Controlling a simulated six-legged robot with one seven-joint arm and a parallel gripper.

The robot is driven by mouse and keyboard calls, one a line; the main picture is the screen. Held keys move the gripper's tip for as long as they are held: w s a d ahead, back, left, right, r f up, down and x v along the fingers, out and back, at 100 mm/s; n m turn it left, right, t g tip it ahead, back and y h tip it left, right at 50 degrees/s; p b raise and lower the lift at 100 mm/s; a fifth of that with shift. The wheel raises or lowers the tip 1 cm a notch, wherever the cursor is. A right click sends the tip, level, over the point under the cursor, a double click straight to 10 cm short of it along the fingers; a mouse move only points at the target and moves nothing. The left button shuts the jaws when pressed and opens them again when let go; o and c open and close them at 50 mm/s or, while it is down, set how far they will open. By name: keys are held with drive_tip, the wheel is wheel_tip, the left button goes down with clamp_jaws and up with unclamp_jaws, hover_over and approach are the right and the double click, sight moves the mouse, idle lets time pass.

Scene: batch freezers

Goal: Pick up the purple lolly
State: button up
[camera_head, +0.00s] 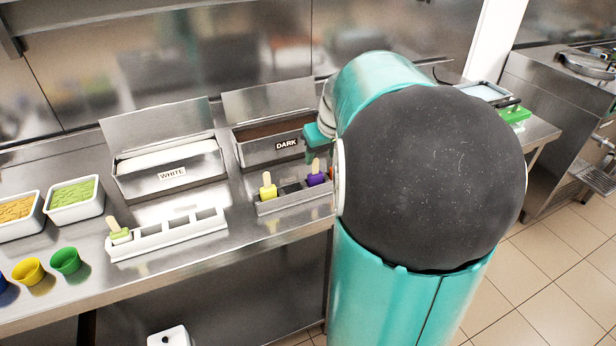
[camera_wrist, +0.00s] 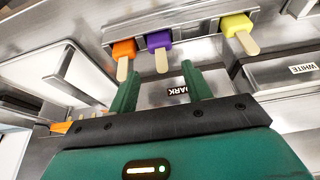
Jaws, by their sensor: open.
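The purple lolly (camera_head: 316,179) stands stick-up in a metal holder (camera_head: 283,200) at the counter's front edge, in front of the box labelled DARK. In the wrist view the purple lolly (camera_wrist: 159,42) is beyond the fingertips, with its pale stick pointing toward my gripper (camera_wrist: 157,82). The two green fingers are apart with nothing between them. The stick's end lies near the gap between the fingers in that view; I see no contact. In the head view my arm covers most of my gripper and the holder's right end.
An orange lolly (camera_wrist: 124,48) and a yellow lolly (camera_wrist: 237,25) flank the purple one. The DARK box (camera_head: 270,146) and WHITE box (camera_head: 170,172) have raised lids. A white holder (camera_head: 168,236) with a green lolly (camera_head: 119,234) stands left.

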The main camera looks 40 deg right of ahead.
sight(316, 160)
drive_tip(key=x, duration=0.9)
drive_tip(key=shift+r, duration=0.1)
drive_tip(key=c, duration=0.7)
drive_tip(key=shift+r, duration=0.5)
wheel_tip(316, 160, up, 2)
drive_tip(key=shift+r, duration=0.1)
drive_tip(key=shift+s+a+r, duration=1.25)
drive_tip(key=shift+a+r, duration=0.75)
drive_tip(key=shift+r, duration=0.8)
drive_tip(key=shift+s+a+r, duration=1.2)
drive_tip(key=shift+a+r, duration=0.8)
drive_tip(key=shift+r, duration=0.8)
drive_tip(key=shift+s+a+r, duration=1.25)
drive_tip(key=shift+a+r, duration=0.75)
drive_tip(key=shift+r, duration=0.8)
